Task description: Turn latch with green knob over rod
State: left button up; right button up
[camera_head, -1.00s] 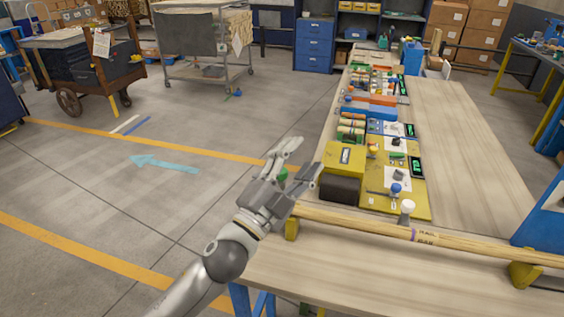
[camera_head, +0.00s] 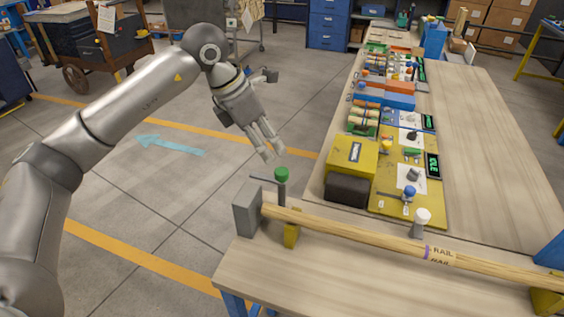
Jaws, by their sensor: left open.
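The green knob (camera_head: 281,174) stands on a short post at the left end of the bench, by a grey block (camera_head: 248,211). A thin dark latch arm (camera_head: 263,179) reaches left from the knob, away from the rod. The wooden rod (camera_head: 350,231), marked RAIL, lies across yellow supports, its left end against the grey block. My left gripper (camera_head: 271,154) is open and empty. It points down just above and left of the green knob, apparently apart from it. My right gripper is not in view.
A yellow panel (camera_head: 426,205) with a blue knob, a white-topped post (camera_head: 422,218) and a yellow box with a dark roller (camera_head: 347,190) stand behind the rod. The bench top (camera_head: 480,130) is clear on the right. Open floor lies left.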

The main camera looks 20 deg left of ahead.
aim_at(282, 171)
pick_arm(q)
jog(key=p+x, duration=0.1)
jog(key=x, duration=0.5)
jog(key=p+x, duration=0.1)
jog(key=x, duration=0.2)
jog(key=shift+w+a+f+p, duration=0.1)
jog(key=shift+a+f+p, duration=0.1)
jog(key=shift+a+p, duration=0.1)
jog(key=shift+w+d+f, duration=0.1)
jog(key=shift+d+f, duration=0.05)
jog(key=shift+f, duration=0.4)
grip_shut()
